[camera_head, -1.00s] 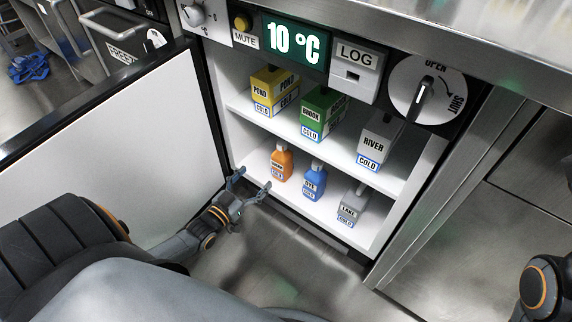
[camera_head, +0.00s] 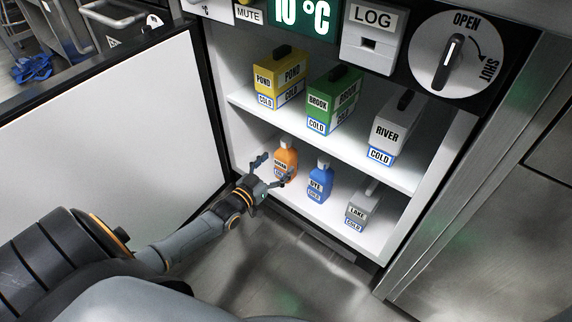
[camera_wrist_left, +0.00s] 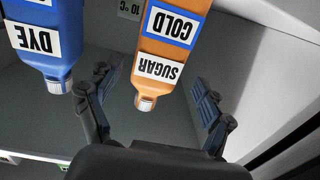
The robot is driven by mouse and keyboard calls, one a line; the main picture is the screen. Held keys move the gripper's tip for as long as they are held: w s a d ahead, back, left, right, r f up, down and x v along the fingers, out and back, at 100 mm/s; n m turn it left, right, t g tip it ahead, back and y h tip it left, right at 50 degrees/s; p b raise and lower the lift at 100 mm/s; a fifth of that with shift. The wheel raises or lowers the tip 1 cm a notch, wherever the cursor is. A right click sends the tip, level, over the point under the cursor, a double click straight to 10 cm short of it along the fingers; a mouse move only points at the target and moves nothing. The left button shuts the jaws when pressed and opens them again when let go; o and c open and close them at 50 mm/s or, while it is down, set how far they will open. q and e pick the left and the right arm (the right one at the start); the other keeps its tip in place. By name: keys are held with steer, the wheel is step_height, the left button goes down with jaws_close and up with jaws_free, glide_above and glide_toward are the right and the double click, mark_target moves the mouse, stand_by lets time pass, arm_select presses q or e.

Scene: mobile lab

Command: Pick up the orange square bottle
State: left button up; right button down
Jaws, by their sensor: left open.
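The orange square bottle (camera_head: 287,152) stands on the lower shelf of the open cold cabinet, at its left end. My left gripper (camera_head: 272,170) is open just in front of it, with fingertips to either side of its lower part in the head view. In the left wrist view, which is upside down, the orange bottle (camera_wrist_left: 170,45) carries SUGAR and COLD labels and lies between the two spread fingers of the left gripper (camera_wrist_left: 152,85). I see no clear contact. My right gripper is out of view.
A blue DYE bottle (camera_head: 321,181) stands close beside the orange one, near a left gripper finger in the wrist view. A grey LAKE container (camera_head: 362,206) is further right. The upper shelf (camera_head: 240,100) is above, and the open door (camera_head: 110,120) is at left.

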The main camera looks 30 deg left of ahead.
mark_target(281, 164)
arm_select(q)
steer(key=w+b, duration=0.3)
steer(key=shift+w+d+f, duration=0.3)
steer(key=shift+f, duration=0.05)
steer(key=shift+w+r+b, duration=0.15)
steer(key=shift+w+b, duration=0.15)
steer(key=shift+w, duration=0.3)
steer(key=shift+r, duration=0.15)
steer(key=c, duration=1.6)
